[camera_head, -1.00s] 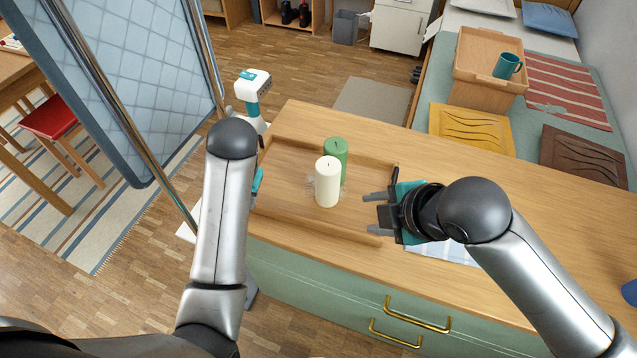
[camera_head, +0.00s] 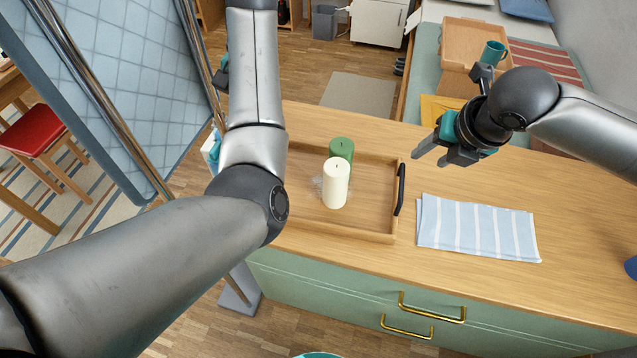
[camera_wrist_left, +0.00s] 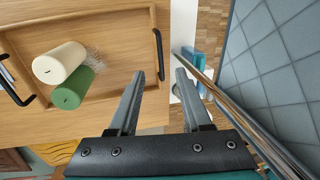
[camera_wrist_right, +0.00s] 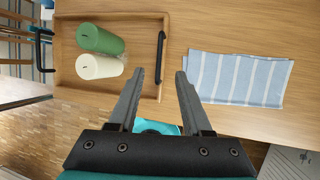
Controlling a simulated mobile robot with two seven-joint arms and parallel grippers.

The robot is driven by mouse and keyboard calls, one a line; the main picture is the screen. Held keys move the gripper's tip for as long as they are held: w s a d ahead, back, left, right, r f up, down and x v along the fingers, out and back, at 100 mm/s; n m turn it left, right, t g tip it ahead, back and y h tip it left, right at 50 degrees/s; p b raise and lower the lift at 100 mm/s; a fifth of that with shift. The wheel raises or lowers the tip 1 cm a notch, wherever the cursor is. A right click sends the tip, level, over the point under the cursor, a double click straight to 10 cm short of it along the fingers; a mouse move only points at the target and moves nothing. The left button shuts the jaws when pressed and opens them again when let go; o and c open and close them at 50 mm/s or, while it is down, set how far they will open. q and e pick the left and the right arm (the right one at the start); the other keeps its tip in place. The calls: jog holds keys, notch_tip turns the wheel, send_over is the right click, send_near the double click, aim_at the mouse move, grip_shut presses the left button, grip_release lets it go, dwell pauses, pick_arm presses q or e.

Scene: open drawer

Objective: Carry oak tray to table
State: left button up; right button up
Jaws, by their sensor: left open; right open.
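The oak tray (camera_head: 370,234) lies flat on a wooden dresser top (camera_head: 560,215), with a black handle (camera_head: 401,189) at its right end. A cream candle (camera_head: 336,183) and a green candle (camera_head: 341,149) stand in it. My right gripper (camera_head: 428,158) is open and empty, above and beyond the right handle, apart from it. The right wrist view shows the tray (camera_wrist_right: 110,15) left of its fingers. My left gripper (camera_head: 221,80) is mostly hidden behind my left forearm, which covers the tray's left end. The left wrist view shows its open, empty fingers (camera_wrist_left: 160,73) beside the other handle (camera_wrist_left: 158,54).
A striped blue cloth (camera_head: 476,228) lies right of the tray. A blue quilted panel (camera_head: 125,90) with metal poles stands at left, near a red stool (camera_head: 40,130) and part of a wooden table. A wooden box with a teal mug (camera_head: 494,52) is behind the dresser.

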aim_at(402, 173)
pick_arm(q)
jog(key=a+f, duration=0.1)
jog(key=f, duration=0.4)
jog(key=a+f, duration=0.1)
jog(key=f, duration=0.4)
jog(key=a+f, duration=0.1)
jog(key=f, duration=0.4)
jog(key=shift+w, duration=0.15)
pick_arm(e)
jog(key=x, duration=1.5)
jog(key=shift+f, duration=0.1)
pick_arm(q)
jog(key=shift+c, duration=0.4)
pick_arm(e)
jog(key=shift+c, duration=0.3)
pick_arm(q)
grip_shut()
pick_arm(e)
grip_shut()
pick_arm(q)
jog(key=shift+w+r, duration=0.1)
jog(key=shift+r, duration=0.05)
pick_arm(e)
jog(key=shift+w, duration=0.15)
